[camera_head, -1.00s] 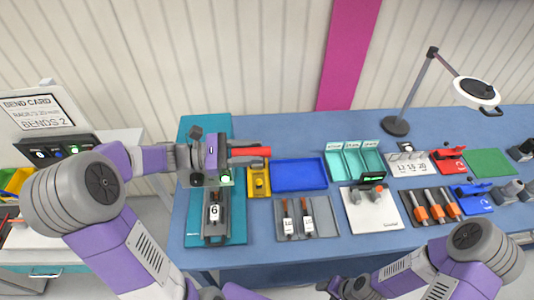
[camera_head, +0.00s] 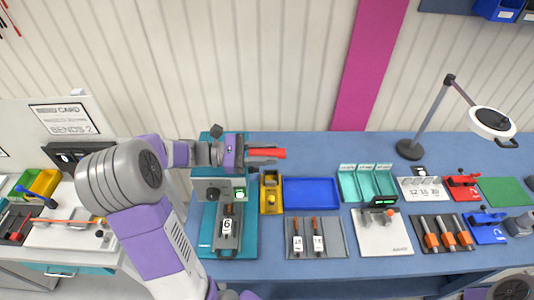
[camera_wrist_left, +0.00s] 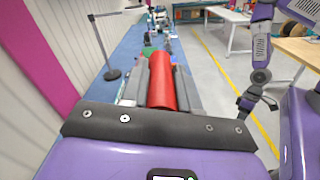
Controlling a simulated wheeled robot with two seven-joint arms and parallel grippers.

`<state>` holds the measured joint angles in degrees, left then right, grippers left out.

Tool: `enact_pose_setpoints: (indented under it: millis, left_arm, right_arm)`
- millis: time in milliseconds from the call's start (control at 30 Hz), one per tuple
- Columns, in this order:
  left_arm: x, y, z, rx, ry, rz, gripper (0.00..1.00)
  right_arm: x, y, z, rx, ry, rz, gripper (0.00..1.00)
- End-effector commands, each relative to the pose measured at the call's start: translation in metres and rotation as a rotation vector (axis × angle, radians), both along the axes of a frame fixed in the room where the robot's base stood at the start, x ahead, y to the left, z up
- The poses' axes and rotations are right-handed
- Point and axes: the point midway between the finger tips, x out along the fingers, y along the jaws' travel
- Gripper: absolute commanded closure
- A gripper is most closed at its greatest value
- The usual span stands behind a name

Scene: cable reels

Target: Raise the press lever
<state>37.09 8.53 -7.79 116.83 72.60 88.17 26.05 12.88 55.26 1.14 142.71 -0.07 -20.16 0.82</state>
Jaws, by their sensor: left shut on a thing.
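The press (camera_head: 228,242) stands on a teal base at the left end of the blue bench. A unit marked 6 sits upright in its front part. The red press lever handle (camera_head: 272,153) points right above the press. My left gripper (camera_head: 264,154) is shut on this handle. In the left wrist view the red handle (camera_wrist_left: 162,82) lies lengthwise between the two grey fingers. The gripper and wrist hide the lever's root and part of the press top. My right gripper does not show; only a piece of my right arm (camera_head: 514,290) is at the lower right.
Right of the press are a yellow holder (camera_head: 271,193), a blue tray (camera_head: 311,193) and a grey tray (camera_head: 334,238) with two tools. A lamp (camera_head: 410,149) stands farther back. A side table (camera_head: 70,238) is at the left. The wall is close behind.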

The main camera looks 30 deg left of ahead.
Motion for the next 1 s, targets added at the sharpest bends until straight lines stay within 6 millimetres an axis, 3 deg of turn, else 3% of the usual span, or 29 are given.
enact_pose_setpoints:
  millis: [33,167,533,1000]
  left_arm:
    - [0.000,0.001,-0.002,0.005,0.003,0.004,0.66]
    - [0.000,0.001,-0.002,0.004,0.003,0.004,0.46]
    - [-0.003,0.006,-0.001,0.002,0.000,0.003,0.46]
    - [-0.040,0.061,-0.002,0.004,0.001,0.004,0.46]
  right_arm:
    - [0.000,0.000,0.000,0.000,0.000,0.000,0.46]
    - [0.000,0.000,0.000,0.000,0.000,0.000,0.46]
    - [0.000,0.000,-0.002,0.000,0.000,0.000,0.46]
    - [0.000,0.000,-0.014,0.000,0.000,0.000,0.46]
